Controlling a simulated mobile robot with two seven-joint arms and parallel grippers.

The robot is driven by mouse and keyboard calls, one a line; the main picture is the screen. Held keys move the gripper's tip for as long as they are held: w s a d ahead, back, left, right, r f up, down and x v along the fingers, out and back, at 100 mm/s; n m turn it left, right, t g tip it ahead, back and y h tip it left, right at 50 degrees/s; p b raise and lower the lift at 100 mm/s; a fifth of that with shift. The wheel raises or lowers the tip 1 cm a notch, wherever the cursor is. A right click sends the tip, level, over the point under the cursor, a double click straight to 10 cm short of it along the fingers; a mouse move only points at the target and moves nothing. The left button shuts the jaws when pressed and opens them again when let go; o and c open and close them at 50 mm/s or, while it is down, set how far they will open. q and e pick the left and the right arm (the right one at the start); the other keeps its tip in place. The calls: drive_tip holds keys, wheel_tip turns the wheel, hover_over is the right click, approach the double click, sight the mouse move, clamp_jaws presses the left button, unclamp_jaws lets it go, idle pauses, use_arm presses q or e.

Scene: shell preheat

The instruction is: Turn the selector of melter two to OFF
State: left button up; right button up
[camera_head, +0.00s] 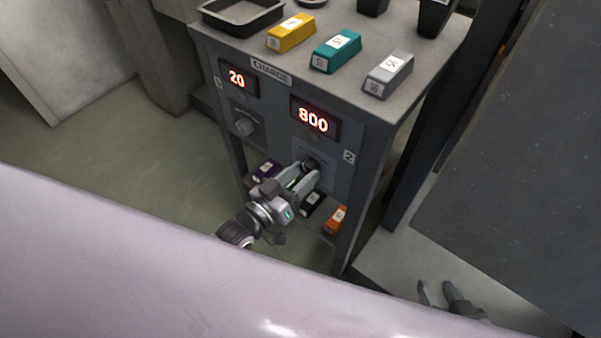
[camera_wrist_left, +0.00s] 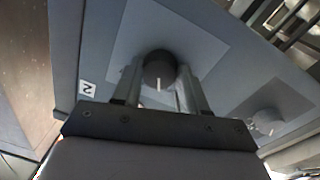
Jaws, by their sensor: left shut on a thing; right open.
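The selector of melter two (camera_head: 311,162) is a dark round knob on the grey front panel, below the red display (camera_head: 314,119) reading 800 and beside the label 2 (camera_head: 349,157). My left gripper (camera_head: 308,170) is shut on this knob. In the left wrist view the knob (camera_wrist_left: 159,66) sits between the two fingers of my left gripper (camera_wrist_left: 161,80), and its white pointer line points down in that picture. The markings around the knob are not readable. My right gripper (camera_head: 438,294) is open and empty at the bottom right, partly hidden.
The selector of melter one (camera_head: 244,127) is a grey knob to the left, under a display (camera_head: 237,79) reading 20. Yellow (camera_head: 291,33), teal (camera_head: 336,51) and grey (camera_head: 388,74) blocks lie on top. An orange block (camera_head: 336,220) and others lie on the lower shelf.

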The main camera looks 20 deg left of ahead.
use_arm(q)
drive_tip(key=shift+n, duration=1.8)
use_arm(e)
drive_tip(key=shift+s+d+f, duration=0.1)
drive_tip(key=shift+d, duration=0.05)
use_arm(q)
drive_tip(key=o, duration=1.1)
drive_tip(key=shift+c, duration=0.2)
drive_tip(key=shift+s, duration=0.1)
drive_tip(key=shift+s+a, duration=0.1)
drive_tip(key=shift+s, duration=0.2)
drive_tip(key=p+v, duration=0.1)
drive_tip(key=v, duration=0.5)
drive_tip(key=shift+s, duration=0.25)
use_arm(e)
drive_tip(key=shift+s+d+f+g, duration=0.3)
drive_tip(key=shift+s+d, duration=0.15)
drive_tip(key=shift+d, duration=0.05)
use_arm(q)
drive_tip(key=shift+a+f, duration=0.1)
